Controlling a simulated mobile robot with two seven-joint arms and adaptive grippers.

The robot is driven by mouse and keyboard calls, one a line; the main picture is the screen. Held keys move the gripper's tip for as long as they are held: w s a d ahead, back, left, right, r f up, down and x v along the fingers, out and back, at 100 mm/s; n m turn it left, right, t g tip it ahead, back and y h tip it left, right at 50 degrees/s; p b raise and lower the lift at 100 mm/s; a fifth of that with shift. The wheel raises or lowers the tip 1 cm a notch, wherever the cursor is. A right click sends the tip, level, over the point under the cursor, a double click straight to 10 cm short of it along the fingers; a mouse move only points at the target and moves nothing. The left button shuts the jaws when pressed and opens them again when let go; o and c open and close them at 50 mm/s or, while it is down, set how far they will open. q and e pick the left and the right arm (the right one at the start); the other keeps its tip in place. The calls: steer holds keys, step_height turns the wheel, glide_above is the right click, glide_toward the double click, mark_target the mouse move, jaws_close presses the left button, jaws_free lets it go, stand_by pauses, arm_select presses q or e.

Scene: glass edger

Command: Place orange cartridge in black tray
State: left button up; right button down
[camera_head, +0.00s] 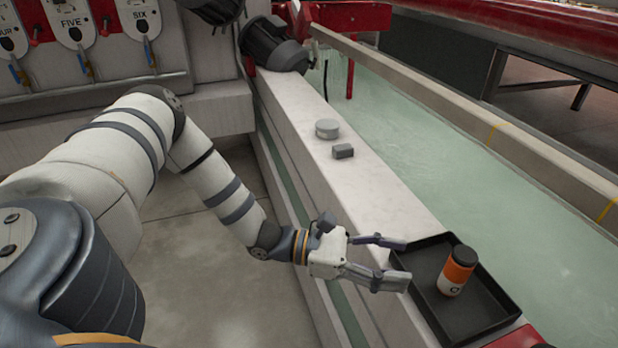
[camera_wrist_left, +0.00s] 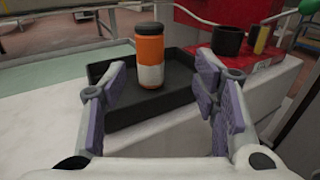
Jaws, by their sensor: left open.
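The orange cartridge (camera_head: 456,272) has a black cap and a white lower band. It stands upright inside the black tray (camera_head: 478,329), which lies on the white ledge. My left gripper (camera_head: 406,262) is open and empty at the tray's left side, with its fingers pointing toward the cartridge and apart from it. In the left wrist view the cartridge (camera_wrist_left: 150,58) stands in the tray (camera_wrist_left: 124,117), beyond and between the open fingers (camera_wrist_left: 152,90). My right gripper is in neither view.
A round grey disc (camera_head: 327,128) and a small dark block (camera_head: 343,151) lie farther back on the ledge (camera_head: 375,195). A water-filled trough (camera_head: 450,160) runs along the right. In the wrist view a black cup (camera_wrist_left: 228,40) stands on a red surface beyond the tray.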

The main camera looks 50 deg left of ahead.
arm_select(q)
steer(key=s+d+f+m+g+y, duration=0.1)
steer(key=s+d+f+m+g, duration=0.4)
steer(key=s, duration=0.5)
steer(key=s+d+f+m+g, duration=0.2)
steer(key=s+d+f+g, duration=0.45)
steer(key=s, duration=0.35)
steer(key=s+a+f+m+g+y, duration=0.2)
steer(key=s+f+m+g+y, duration=0.15)
steer(key=s, duration=0.55)
steer(key=s+a+f+m+g+y, duration=0.25)
steer(key=s+m+g+y, duration=0.2)
steer(key=s, duration=0.35)
steer(key=s+a+m+t+y, duration=0.3)
steer(key=a+m, duration=0.4)
steer(key=m, duration=0.3)
steer(key=shift+s+a+f+m+y, duration=0.25)
steer(key=shift+s+m+y, duration=0.2)
steer(key=shift+y, duration=0.25)
